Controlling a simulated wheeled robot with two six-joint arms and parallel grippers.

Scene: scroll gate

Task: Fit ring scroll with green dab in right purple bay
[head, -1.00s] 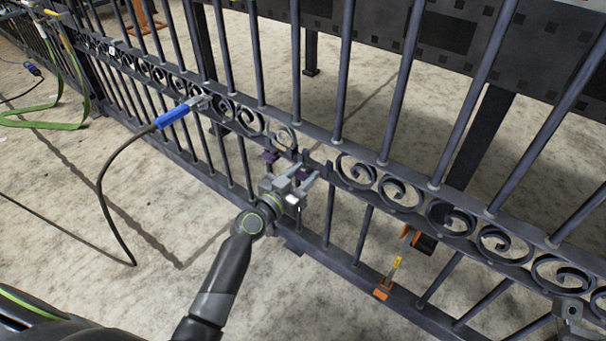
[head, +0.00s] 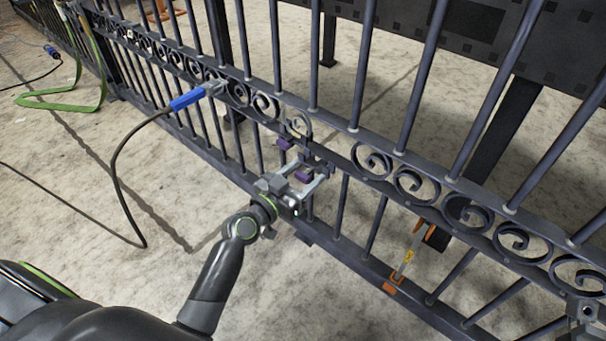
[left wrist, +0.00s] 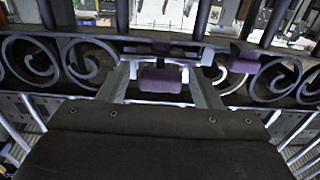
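The dark gate's rail band (head: 345,150) carries a row of scrolls. A ring-shaped scroll (head: 298,124) sits in the band just beyond my left gripper; I see no green dab on it. Two purple blocks show there, the farther one (head: 283,143) and the nearer one (head: 303,176). My left gripper (head: 303,172) is at the band with its fingers apart. In the left wrist view, a purple block (left wrist: 160,79) shows between the two fingers (left wrist: 160,85) with small gaps either side. Another purple block (left wrist: 243,62) is right of them.
A blue-handled clamp (head: 188,98) with a dark cable grips the band to the left. An orange-and-yellow tool (head: 405,262) leans at the lower rail on the right. Upright bars rise above the band. A green strap (head: 60,100) lies far left.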

